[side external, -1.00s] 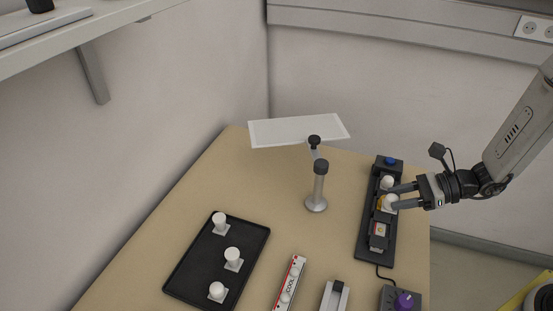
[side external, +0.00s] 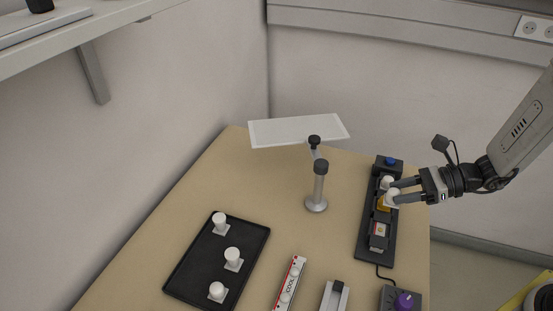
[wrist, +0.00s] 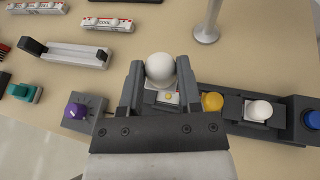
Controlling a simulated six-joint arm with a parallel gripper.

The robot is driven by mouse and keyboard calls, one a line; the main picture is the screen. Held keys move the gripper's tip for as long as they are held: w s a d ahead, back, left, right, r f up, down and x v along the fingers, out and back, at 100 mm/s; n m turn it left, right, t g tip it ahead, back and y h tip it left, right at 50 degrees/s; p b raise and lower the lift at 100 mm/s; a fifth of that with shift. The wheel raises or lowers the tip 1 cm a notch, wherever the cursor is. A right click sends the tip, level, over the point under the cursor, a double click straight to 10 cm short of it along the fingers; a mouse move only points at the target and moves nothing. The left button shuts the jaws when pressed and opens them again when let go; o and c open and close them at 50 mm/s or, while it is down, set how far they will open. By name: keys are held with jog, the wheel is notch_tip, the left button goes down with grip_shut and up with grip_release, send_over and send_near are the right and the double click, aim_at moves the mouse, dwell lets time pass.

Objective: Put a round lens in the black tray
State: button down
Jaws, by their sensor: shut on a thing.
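My gripper (side external: 394,190) is shut on a white round-topped piece (wrist: 160,67), held just above the black strip (side external: 365,243). Its underside is hidden in the wrist view. In the strip, another white-topped piece (side external: 387,182) sits near the blue button, and a yellow part (side external: 383,205) lies below the held piece. A small plate with red and orange marks (side external: 379,230) is further along. The black tray (side external: 188,270) lies at the lower left, with three white knobs on square plates in it. Whether the held piece is a lens I cannot tell.
A metal post (side external: 318,185) carrying a pale tilted panel (side external: 298,130) stands between tray and strip. A red-and-white bar (side external: 289,284), a grey clamp-like block (side external: 334,298) and a purple-knob box (side external: 402,300) line the front. The table between tray and post is clear.

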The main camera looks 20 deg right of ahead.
jog(key=shift+a, duration=0.1)
jog(key=shift+w+a, duration=0.3)
jog(key=shift+a, duration=0.2)
jog(key=a, duration=2)
jog(key=shift+a, duration=0.25)
jog(key=shift+w, duration=0.2)
jog(key=w+a+f, duration=0.2)
jog(key=w, duration=0.1)
jog(key=w+a+f, duration=0.2)
jog(key=w+f, duration=0.1)
jog(key=w, duration=0.1)
jog(key=w+a+f, duration=0.2)
jog(key=w+f, duration=0.1)
jog(key=shift+w+f, duration=0.1)
jog(key=shift+w, duration=0.3)
jog(key=shift+w+a+f, duration=0.3)
jog(key=shift+w+f, duration=0.1)
jog(key=shift+f, duration=0.05)
